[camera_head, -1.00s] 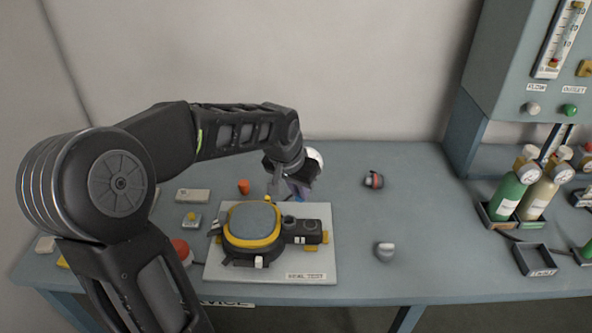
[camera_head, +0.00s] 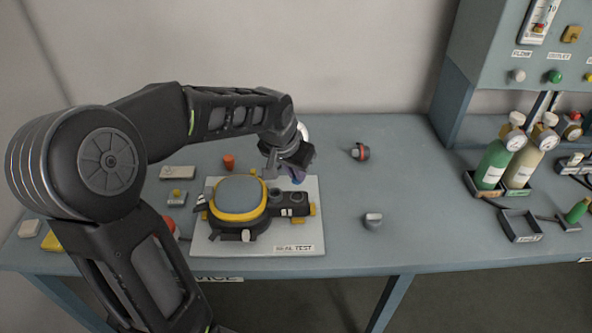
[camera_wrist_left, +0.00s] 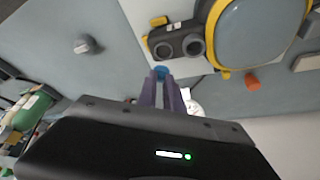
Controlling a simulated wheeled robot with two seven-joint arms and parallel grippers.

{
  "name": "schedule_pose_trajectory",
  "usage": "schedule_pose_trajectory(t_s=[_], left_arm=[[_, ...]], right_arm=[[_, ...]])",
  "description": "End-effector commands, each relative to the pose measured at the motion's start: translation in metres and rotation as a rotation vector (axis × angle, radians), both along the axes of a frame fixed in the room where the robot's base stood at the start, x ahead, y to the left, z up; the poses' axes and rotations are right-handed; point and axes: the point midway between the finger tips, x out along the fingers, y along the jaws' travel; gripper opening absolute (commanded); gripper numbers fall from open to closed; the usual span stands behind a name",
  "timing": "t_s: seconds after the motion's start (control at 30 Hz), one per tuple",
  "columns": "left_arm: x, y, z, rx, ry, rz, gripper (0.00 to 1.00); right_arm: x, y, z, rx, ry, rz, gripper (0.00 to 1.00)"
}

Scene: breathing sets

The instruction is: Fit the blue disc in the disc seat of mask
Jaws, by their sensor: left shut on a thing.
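My left gripper (camera_head: 297,180) is shut on the small blue disc (camera_wrist_left: 161,71), which shows at its fingertips in the wrist view. The mask (camera_head: 240,194), grey with a yellow rim, lies on a pale board (camera_head: 285,236) marked as a seal test. Its dark side block (camera_head: 289,204) carries two round seats; in the wrist view these show as a left ring (camera_wrist_left: 165,50) and a right ring (camera_wrist_left: 192,44). The disc is apart from the rings in the wrist view, close beside the left one. My right gripper is not in view.
An orange piece (camera_head: 229,162) stands behind the board. A red-and-dark part (camera_head: 360,152) and a grey knob (camera_head: 373,220) lie to the right. Gas bottles (camera_head: 494,163) stand at the far right. The table between knob and bottles is clear. A white round thing behind my gripper is partly hidden.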

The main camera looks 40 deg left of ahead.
Motion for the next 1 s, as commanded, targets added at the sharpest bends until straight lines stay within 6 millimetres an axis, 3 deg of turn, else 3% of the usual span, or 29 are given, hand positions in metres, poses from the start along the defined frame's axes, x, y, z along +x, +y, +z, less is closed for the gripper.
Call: schedule_pose_trajectory(t_s=[0.1, 0.4, 1.0], left_arm=[[0.000, 0.000, -0.017, 0.000, 0.001, 0.000, 0.00], [0.000, 0.000, -0.037, 0.000, 0.001, 0.000, 0.00], [0.000, 0.000, -0.039, 0.000, 0.000, 0.000, 0.00]], right_arm=[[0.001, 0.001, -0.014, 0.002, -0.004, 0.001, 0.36], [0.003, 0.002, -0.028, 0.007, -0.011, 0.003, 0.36], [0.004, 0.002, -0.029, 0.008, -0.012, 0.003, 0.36]])
